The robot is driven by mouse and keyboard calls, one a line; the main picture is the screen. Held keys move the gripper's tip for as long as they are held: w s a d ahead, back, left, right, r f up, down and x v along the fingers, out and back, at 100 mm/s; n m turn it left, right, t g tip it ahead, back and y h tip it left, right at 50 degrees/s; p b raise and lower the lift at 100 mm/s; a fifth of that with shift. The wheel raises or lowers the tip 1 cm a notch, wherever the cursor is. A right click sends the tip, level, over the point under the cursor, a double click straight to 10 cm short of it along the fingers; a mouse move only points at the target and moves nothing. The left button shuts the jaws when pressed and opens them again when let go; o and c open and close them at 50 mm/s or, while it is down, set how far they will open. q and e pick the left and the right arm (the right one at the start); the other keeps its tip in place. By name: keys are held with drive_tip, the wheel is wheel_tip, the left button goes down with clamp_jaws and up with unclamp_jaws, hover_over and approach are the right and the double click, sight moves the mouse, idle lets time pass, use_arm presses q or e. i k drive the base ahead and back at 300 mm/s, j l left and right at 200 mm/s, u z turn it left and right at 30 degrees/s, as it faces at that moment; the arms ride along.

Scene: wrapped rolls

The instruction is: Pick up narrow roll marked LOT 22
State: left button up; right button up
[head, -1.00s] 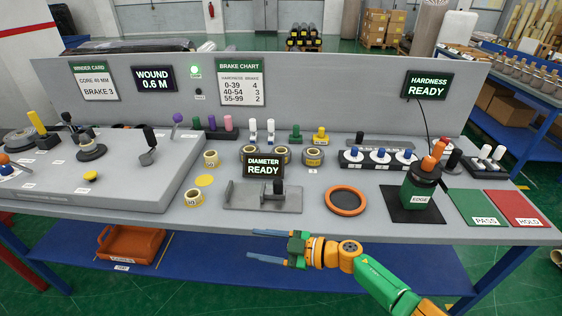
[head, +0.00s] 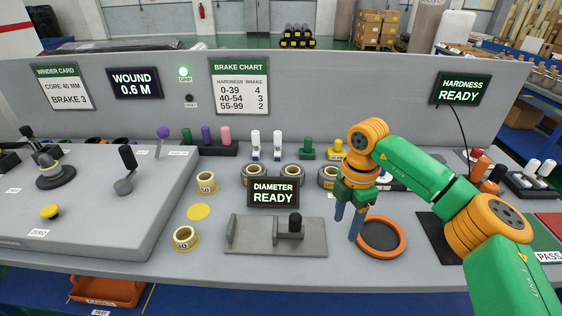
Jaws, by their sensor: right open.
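Three dark rolls with yellow bands stand in a row behind the DIAMETER READY display: a left one (head: 254,174), a middle one (head: 292,172) and a right one (head: 327,178). The display hides parts of them, and my right gripper is close to the right one. Two small cream and yellow rolls stand to the left, one farther back (head: 206,184) and one nearer (head: 185,239). No LOT 22 marking is legible on any roll. My right gripper (head: 347,224) is open and empty, fingers pointing down beside the orange-rimmed round pad. My left gripper is out of view.
The DIAMETER READY display (head: 273,193) stands behind a grey fixture (head: 260,240) with a black knob. The orange-rimmed pad (head: 380,250) lies right of it. White, green and yellow pegs stand behind the rolls. The front bench strip is clear.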

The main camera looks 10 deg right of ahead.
sight(290, 170)
drive_tip(key=i+j, duration=0.1)
drive_tip(key=i, duration=0.35)
drive_tip(key=i+j, duration=0.1)
drive_tip(key=i, duration=0.35)
